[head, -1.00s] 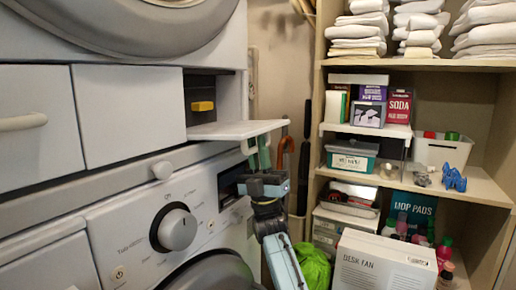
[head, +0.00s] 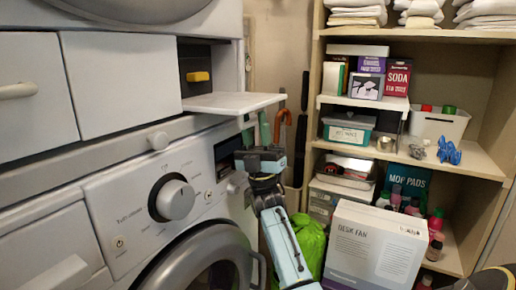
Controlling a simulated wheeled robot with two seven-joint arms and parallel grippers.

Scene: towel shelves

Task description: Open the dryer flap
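The white dryer flap (head: 235,103) stands folded out level from the upper machine, at the right end of its front. Behind it is a dark opening with a yellow part (head: 198,77) inside. My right gripper (head: 257,131) is just below the flap's right part, pointing up. Its two greenish fingers stand apart with nothing visible between them. I cannot tell whether a fingertip touches the flap's underside. My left gripper is not in view.
The washing machine's control panel with its round knob (head: 175,199) and door (head: 205,268) lie below. To the right stands a wooden shelf (head: 470,157) with towels, boxes and bottles. A desk fan box (head: 375,250) and a green bag (head: 308,243) stand right of my arm.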

